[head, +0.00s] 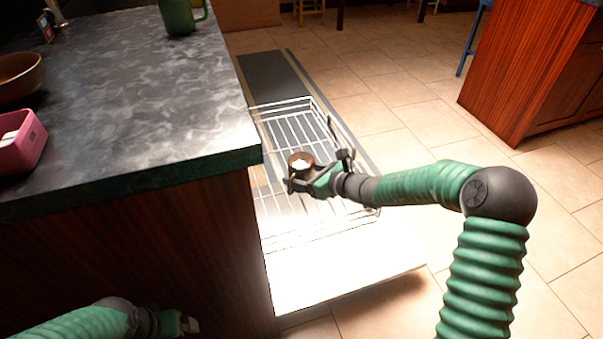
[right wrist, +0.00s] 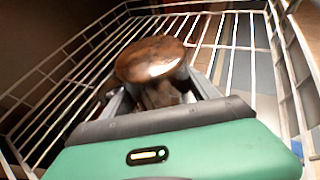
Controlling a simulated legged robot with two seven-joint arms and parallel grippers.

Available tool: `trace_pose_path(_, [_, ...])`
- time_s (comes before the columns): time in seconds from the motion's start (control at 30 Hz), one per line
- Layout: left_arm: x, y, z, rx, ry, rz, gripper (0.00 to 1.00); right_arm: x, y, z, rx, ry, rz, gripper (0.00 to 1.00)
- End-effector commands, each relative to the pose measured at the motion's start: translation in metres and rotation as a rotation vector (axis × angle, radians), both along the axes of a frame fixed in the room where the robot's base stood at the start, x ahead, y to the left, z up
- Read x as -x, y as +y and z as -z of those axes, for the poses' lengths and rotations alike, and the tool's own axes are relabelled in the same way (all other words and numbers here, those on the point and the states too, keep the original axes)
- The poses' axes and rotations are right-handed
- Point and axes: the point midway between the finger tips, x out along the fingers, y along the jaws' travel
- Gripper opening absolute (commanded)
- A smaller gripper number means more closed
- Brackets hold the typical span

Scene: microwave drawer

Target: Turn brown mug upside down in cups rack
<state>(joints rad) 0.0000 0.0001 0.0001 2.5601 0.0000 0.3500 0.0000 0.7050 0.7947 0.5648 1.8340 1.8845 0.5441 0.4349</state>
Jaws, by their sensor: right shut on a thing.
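The brown mug (head: 300,159) is small and round in the head view, with a bright white patch inside its brown outline. In the right wrist view the mug (right wrist: 151,59) shows a glossy brown oval face between the fingers. I cannot tell for sure which end faces up. My right gripper (head: 314,176) is shut on the mug and holds it over the white wire cups rack (head: 290,122), in the pulled-out drawer. The rack (right wrist: 232,45) surrounds the mug in the wrist view. My left gripper (head: 188,325) is low at the left; its finger opening is unclear.
A dark marbled counter (head: 130,95) borders the drawer on the left. On it stand a green mug (head: 178,16), a brown bowl (head: 18,76) and a pink container (head: 24,148). A wooden cabinet (head: 530,70) stands at the right, with open tiled floor between.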

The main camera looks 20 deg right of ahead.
Motion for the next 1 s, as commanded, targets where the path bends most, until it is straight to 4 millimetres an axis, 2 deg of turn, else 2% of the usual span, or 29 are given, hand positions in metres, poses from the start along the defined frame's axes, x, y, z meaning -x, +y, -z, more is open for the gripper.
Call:
trace_pose_path(0.23, [0.000, 0.000, 0.000, 0.000, 0.000, 0.000, 0.90, 0.000, 0.000, 0.000, -0.001, -0.002, 0.000, 0.04])
trace_pose_path(0.27, [0.000, 0.000, 0.000, 0.000, 0.000, 0.000, 0.90, 0.000, 0.000, 0.000, -0.001, -0.002, 0.000, 0.70])
trace_pose_path(0.43, [0.000, 0.000, 0.001, 0.000, 0.000, 0.000, 0.90, 0.000, 0.000, 0.000, -0.001, -0.001, 0.000, 0.93])
trace_pose_path(0.77, [0.000, 0.000, -0.002, 0.000, 0.000, 0.000, 0.90, 0.003, -0.002, -0.001, 0.000, 0.002, 0.000, 0.95])
trace_pose_path(0.87, [0.000, 0.000, -0.011, 0.000, 0.000, 0.000, 0.90, 0.014, -0.010, -0.009, 0.001, 0.003, 0.003, 0.95])
trace_pose_path(1.0, [0.000, 0.000, -0.030, 0.000, 0.000, 0.000, 0.90, 0.043, -0.030, -0.027, 0.001, 0.003, 0.006, 0.95])
